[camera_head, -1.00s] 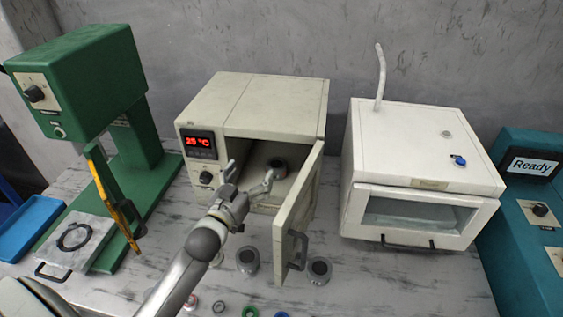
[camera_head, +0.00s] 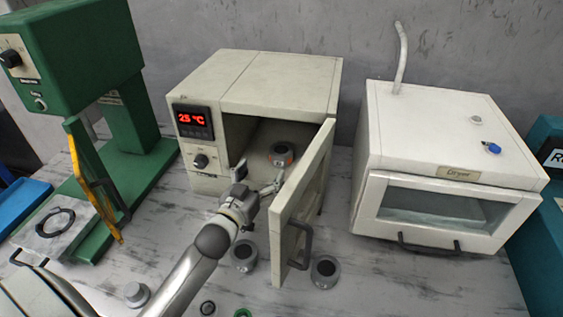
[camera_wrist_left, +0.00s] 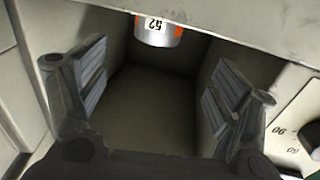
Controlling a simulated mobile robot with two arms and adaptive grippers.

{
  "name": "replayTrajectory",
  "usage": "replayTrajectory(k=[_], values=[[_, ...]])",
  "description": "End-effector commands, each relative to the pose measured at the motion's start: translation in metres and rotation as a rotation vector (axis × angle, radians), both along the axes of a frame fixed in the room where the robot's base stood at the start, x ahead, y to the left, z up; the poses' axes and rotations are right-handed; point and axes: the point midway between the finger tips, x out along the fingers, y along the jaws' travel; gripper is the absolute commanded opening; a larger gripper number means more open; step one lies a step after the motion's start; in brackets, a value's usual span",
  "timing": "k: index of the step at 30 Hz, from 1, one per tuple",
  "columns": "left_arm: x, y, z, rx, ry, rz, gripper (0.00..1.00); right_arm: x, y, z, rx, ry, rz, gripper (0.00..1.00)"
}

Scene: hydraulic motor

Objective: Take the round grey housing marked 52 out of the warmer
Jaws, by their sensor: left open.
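The round grey housing (camera_head: 282,154) sits inside the warmer (camera_head: 262,88), whose door (camera_head: 303,203) stands open to the right. The housing has an orange band and a white label. My right gripper is not in view.
The open door with its handle (camera_head: 297,246) stands close to the right of my left gripper. Two grey round housings (camera_head: 244,254) and (camera_head: 325,271) stand on the table in front. A white dryer (camera_head: 445,150) is at the right, a green press (camera_head: 120,130) at the left.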

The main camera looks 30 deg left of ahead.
Motion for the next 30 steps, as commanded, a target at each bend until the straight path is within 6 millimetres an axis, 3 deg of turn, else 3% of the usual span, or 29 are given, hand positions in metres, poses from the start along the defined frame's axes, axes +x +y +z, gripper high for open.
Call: replayTrajectory(k=[9,17,30], values=[[0.041,0.002,0.002,-0.001,-0.003,0.000,0.84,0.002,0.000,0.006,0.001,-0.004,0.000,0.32],[0.058,0.002,0.001,0.001,-0.001,0.000,0.84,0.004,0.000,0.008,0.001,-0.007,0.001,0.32],[0.104,0.002,0.001,0.000,-0.001,-0.001,0.84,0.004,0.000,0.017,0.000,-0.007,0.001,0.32]])
